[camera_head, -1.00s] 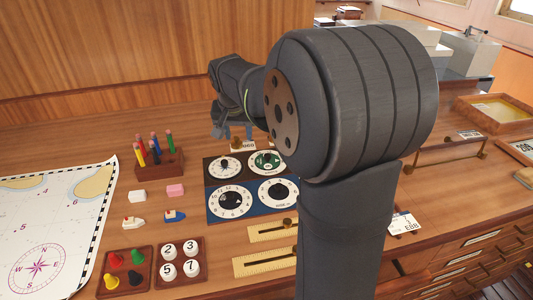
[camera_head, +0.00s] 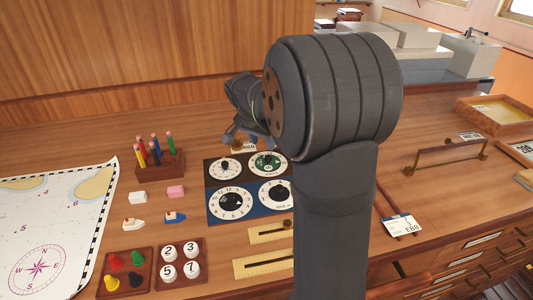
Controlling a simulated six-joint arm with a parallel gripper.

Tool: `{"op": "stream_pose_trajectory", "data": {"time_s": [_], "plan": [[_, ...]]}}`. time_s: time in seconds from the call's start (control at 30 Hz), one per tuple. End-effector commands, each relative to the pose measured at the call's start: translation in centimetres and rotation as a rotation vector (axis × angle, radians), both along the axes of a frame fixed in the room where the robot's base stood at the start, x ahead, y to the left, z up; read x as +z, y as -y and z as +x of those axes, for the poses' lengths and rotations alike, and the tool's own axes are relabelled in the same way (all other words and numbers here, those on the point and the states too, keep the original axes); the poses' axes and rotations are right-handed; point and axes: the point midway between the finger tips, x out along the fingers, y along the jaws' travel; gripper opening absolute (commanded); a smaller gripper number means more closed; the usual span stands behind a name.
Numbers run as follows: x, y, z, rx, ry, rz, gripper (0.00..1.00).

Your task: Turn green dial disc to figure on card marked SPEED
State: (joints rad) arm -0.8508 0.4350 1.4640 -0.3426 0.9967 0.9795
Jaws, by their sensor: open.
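The green dial disc (camera_head: 268,163) is the upper right of several round dials on the dark panel, with a white ring around it. Part of the panel's right side is close to my arm. My gripper (camera_head: 250,140) is open and empty, just above and behind the green dial, apart from it as far as I can tell. A white card (camera_head: 400,225) with figures like "E68" lies right of my arm. Another card (camera_head: 244,148) stands behind the dials, partly hidden by my gripper. I cannot read the word SPEED on any card.
White dials (camera_head: 232,203) with black centres share the panel. Brass sliders (camera_head: 268,265) lie in front, partly behind my arm. A pencil block (camera_head: 160,163), a peg tray (camera_head: 123,272), a number tray (camera_head: 180,262) and a chart (camera_head: 45,230) are left. A brass rail (camera_head: 445,157) is right.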

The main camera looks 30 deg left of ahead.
Motion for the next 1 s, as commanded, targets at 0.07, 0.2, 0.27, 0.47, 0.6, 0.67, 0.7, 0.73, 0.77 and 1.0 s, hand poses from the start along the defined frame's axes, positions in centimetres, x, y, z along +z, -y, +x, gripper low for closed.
{"op": "stream_pose_trajectory", "data": {"time_s": [0.07,0.2,0.27,0.47,0.6,0.67,0.7,0.73,0.77,1.0], "plan": [[-1.8,0.1,0.7,-0.001,-0.003,-0.003,0.43],[-4.2,0.0,1.7,0.0,-0.003,-0.002,0.43],[-5.0,0.0,2.0,0.001,-0.002,-0.001,0.43],[-6.5,0.0,2.7,0.0,-0.001,0.0,0.43],[-6.7,-0.1,2.8,0.0,0.0,0.001,0.43],[-6.7,-0.1,2.8,0.001,0.0,0.001,0.43],[-6.7,-0.1,2.8,0.001,0.0,0.001,0.43],[-6.7,-0.1,2.8,0.001,0.0,0.001,0.43],[-6.7,-0.1,2.8,0.001,0.0,0.001,0.43],[-6.7,-0.1,2.8,0.001,0.0,0.001,0.0]]}}
